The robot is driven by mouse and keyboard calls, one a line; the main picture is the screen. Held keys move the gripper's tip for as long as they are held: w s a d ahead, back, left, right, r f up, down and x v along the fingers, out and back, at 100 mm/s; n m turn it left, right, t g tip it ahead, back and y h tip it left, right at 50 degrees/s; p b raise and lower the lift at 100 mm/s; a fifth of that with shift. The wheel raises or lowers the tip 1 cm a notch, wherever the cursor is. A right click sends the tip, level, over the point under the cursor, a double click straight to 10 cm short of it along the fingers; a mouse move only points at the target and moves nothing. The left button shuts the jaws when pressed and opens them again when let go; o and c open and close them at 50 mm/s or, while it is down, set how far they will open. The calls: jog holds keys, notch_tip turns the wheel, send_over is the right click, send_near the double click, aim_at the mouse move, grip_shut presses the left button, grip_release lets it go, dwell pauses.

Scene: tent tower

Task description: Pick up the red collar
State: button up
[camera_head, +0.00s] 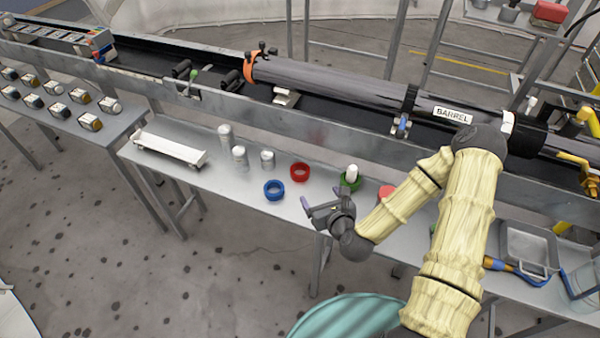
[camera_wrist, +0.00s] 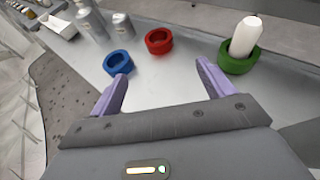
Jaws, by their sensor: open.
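The red collar (camera_head: 300,172) is a short open ring lying flat on the metal bench, between the blue collar (camera_head: 273,190) and the green collar (camera_head: 350,182). In the wrist view the red collar (camera_wrist: 158,41) sits ahead of my fingertips, apart from them. My gripper (camera_head: 322,203) has purple fingers spread wide with nothing between them. It hovers near the bench's front edge, to the right of and nearer than the red collar. The fingers also show in the wrist view (camera_wrist: 160,82). The blue collar (camera_wrist: 118,63) and green collar (camera_wrist: 238,57) flank the red one there.
A white cylinder (camera_head: 352,173) stands in the green collar. Several grey cylinders (camera_head: 239,156) stand left of the collars, beside a white tray (camera_head: 170,149). The long barrel (camera_head: 340,86) lies on the rail behind the bench (camera_head: 225,190). A metal pan (camera_head: 527,247) is at right.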

send_near(298, 167)
jog(key=shift+p+x, duration=0.3)
jog(key=shift+x, duration=0.45)
jog(key=shift+w, duration=0.15)
jog(key=shift+p+x, duration=0.3)
jog(key=shift+x, duration=2.2)
jog(key=shift+a+f, duration=0.1)
jog(key=c, duration=1.1)
notch_tip(298, 167, up, 10)
jog(key=shift+r, duration=0.1)
